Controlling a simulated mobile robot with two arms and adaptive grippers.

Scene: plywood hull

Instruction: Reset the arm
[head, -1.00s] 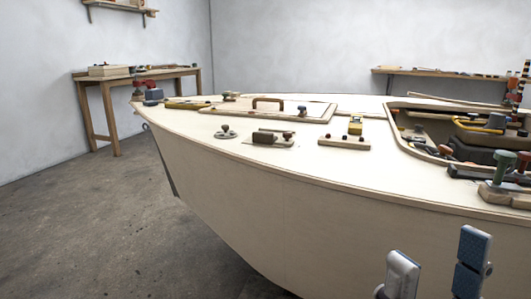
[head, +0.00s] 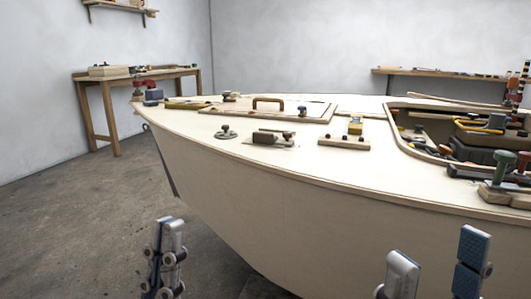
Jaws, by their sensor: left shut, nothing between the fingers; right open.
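My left gripper (head: 169,228) shows at the lower left of the head view, pointing up, with its fingers together and nothing between them. It is in front of the hull's side, over the grey floor, and apart from the hull. My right gripper (head: 436,262) is at the lower right, pointing up, its two fingers wide apart with nothing between them. It is in front of the plywood hull (head: 300,215), below the deck edge. The lower parts of both grippers are cut off by the frame.
On the deck are a hatch panel with a brown handle (head: 268,103), a block with a yellow tool (head: 355,126), and a plane with a green knob (head: 504,167). An open cockpit (head: 428,127) holds tools. A wooden bench (head: 104,88) stands back left. Floor at left is clear.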

